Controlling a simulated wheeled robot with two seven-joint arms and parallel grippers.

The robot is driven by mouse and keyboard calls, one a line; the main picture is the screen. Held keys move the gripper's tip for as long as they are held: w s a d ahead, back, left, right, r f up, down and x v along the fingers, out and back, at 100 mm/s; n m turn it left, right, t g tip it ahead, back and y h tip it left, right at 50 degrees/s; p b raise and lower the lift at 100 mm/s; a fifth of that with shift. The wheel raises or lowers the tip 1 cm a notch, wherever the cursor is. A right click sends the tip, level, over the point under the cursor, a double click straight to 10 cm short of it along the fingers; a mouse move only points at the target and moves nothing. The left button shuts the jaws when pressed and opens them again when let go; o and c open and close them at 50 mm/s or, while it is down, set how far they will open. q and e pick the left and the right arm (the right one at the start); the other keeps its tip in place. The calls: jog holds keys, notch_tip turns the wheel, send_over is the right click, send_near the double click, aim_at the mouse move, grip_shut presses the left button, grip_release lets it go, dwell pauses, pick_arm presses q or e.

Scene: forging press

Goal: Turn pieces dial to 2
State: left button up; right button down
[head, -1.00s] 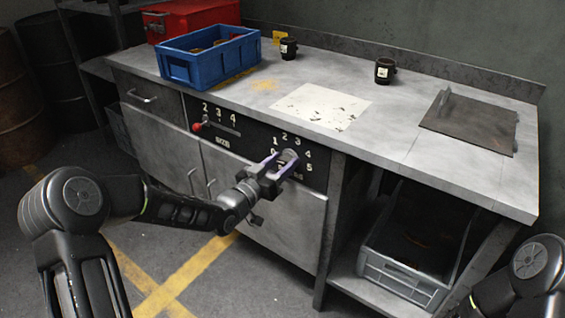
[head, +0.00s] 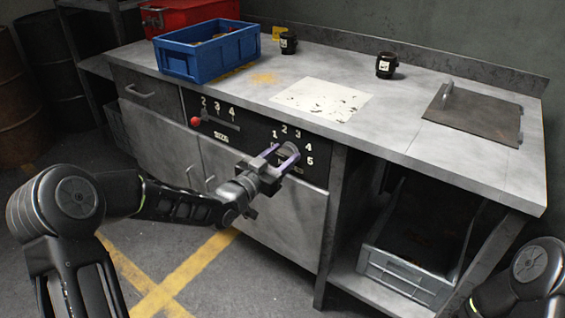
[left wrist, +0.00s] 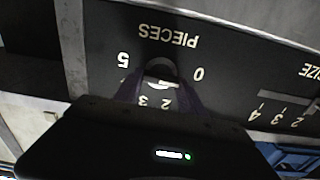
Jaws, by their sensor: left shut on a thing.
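The pieces dial (head: 289,151) is a round grey knob on the black front panel, ringed by numbers. My right gripper is out of view.
A grey crate (head: 405,275) sits below.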

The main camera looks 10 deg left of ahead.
pick_arm(q)
jog(key=shift+s+d+f+m+b, duration=0.1)
jog(key=shift+m+b, duration=3.25)
jog(key=shift+b, duration=1)
jog(key=shift+d+f+m+b, duration=0.1)
jog(key=shift+m+b, duration=3.25)
jog(key=shift+b, duration=1)
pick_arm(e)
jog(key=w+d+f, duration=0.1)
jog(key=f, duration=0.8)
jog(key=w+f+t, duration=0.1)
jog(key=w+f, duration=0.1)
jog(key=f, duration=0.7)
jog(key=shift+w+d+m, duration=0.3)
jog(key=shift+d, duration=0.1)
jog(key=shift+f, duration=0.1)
pick_arm(q)
jog(key=o, duration=1.4)
jog(key=shift+c, duration=0.2)
jog(key=shift+r, duration=0.1)
